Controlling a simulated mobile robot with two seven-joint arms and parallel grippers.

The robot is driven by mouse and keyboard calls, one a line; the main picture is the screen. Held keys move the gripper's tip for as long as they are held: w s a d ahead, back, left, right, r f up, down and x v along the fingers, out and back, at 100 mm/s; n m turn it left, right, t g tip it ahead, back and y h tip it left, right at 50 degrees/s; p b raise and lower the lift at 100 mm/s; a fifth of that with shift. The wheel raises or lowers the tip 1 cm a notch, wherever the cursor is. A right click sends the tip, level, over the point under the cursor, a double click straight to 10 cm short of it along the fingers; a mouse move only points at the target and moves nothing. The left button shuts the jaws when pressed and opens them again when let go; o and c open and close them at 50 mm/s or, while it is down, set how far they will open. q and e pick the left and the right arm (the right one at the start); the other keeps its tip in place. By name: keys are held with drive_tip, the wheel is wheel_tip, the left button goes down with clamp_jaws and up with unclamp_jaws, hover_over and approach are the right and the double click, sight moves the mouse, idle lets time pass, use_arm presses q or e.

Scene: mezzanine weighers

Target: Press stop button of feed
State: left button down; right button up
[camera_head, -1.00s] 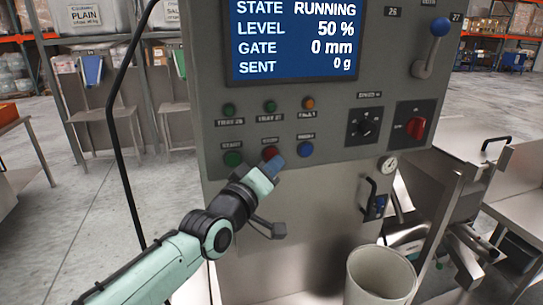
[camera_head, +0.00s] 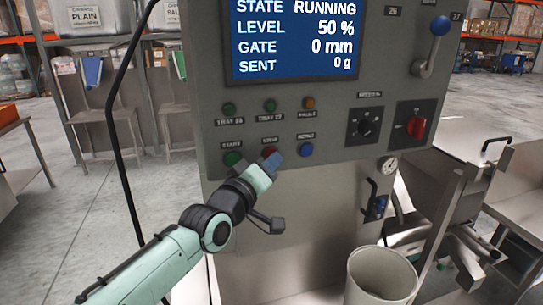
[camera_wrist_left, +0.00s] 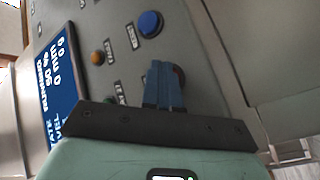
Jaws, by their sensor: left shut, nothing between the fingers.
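The red stop button (camera_head: 269,152) is in the lower button row of the grey feed panel (camera_head: 225,180), between the green start button (camera_head: 232,159) and a blue button (camera_head: 306,149). My left gripper (camera_head: 274,162) is shut and empty. Its blue fingertips are just in front of the stop button and cover its lower right part. In the left wrist view the fingertips (camera_wrist_left: 163,68) overlap a dark round button, mostly hidden behind them. I cannot tell whether they touch it. The panel screen (camera_head: 293,40) reads RUNNING, level 50 %, gate 0 mm, sent 0 g. My right gripper is not in view.
Small green and orange lamps (camera_head: 270,106) sit above the buttons. A black knob (camera_head: 366,127), a red switch (camera_head: 416,127) and a blue-topped lever (camera_head: 439,27) are to the right. A pale bucket (camera_head: 381,277) stands below. A black cable (camera_head: 112,120) hangs at left.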

use_arm(q)
drive_tip(key=shift+w+a, duration=0.1)
drive_tip(key=shift+w, duration=0.1)
idle(0.5)
drive_tip(key=shift+s+d, duration=0.25)
drive_tip(key=shift+s, duration=0.55)
drive_tip(key=s+p, duration=0.1)
drive_tip(key=s+d+p, duration=0.1)
drive_tip(key=s, duration=0.1)
drive_tip(key=s+p, duration=0.1)
drive_tip(key=p, duration=0.1)
drive_tip(key=shift+s+d, duration=0.25)
drive_tip(key=shift+s, duration=0.15)
